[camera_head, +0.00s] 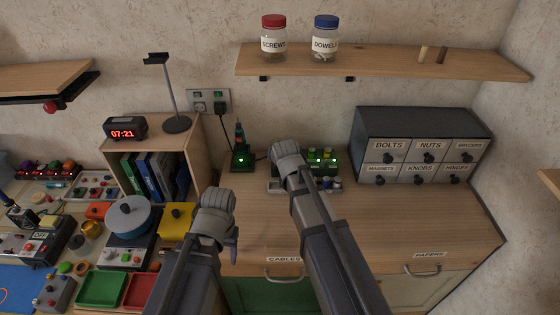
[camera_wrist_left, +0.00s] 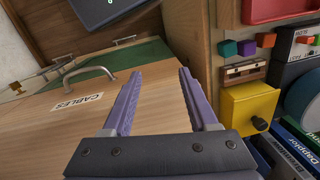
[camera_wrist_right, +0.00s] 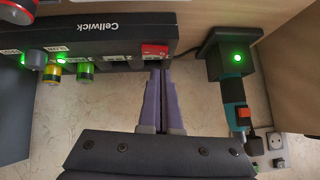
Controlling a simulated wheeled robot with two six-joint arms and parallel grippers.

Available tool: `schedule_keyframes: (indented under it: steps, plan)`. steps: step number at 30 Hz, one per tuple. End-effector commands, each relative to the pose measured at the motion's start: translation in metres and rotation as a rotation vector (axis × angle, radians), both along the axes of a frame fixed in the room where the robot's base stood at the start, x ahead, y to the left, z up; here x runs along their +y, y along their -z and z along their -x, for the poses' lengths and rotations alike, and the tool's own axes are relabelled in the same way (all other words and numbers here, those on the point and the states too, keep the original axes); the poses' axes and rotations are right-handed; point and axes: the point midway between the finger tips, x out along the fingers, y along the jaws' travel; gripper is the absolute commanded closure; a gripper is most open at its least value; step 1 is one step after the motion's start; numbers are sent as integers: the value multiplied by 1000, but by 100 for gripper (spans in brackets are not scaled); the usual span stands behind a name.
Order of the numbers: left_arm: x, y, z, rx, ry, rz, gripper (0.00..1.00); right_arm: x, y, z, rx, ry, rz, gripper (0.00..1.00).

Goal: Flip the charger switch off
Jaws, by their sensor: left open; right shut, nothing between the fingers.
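The black charger (camera_head: 322,162), marked Cellwick, stands on the wooden counter with several battery cells in it. It shows large in the right wrist view (camera_wrist_right: 110,28), where small green lights glow. Its red switch (camera_wrist_right: 154,50) is at the end of the labelled row. My right gripper (camera_wrist_right: 161,72) is shut and empty, with its fingertips at the red switch; I cannot tell whether they touch. In the head view the wrist of my right gripper (camera_head: 288,158) covers that end of the charger. My left gripper (camera_wrist_left: 157,72) is open and empty over the counter front, away from the charger.
A tool with a teal handle (camera_wrist_right: 232,90) stands in a black dock (camera_wrist_right: 228,50) with a green light, beside the charger. A drawer cabinet (camera_head: 420,140) is to the right. A yellow box (camera_wrist_left: 248,108) is near my left gripper. The counter's right part is clear.

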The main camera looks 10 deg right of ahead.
Motion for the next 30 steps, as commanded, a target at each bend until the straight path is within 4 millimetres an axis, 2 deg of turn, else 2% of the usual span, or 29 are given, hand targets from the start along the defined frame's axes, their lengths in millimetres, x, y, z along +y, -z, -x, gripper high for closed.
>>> schedule_keyframes:
  steps: [1,4,16,20,30]
  plan:
    - [0,11,0,0,0,0,41,1,11,0,0,0,0,100]
    - [0,16,0,0,0,0,41,2,16,0,0,0,0,100]
    - [0,17,0,0,0,0,41,2,17,0,0,0,0,100]
    - [0,25,0,0,0,0,41,5,26,-1,0,0,0,100]
    - [0,22,0,0,0,0,41,3,23,1,5,1,-1,100]
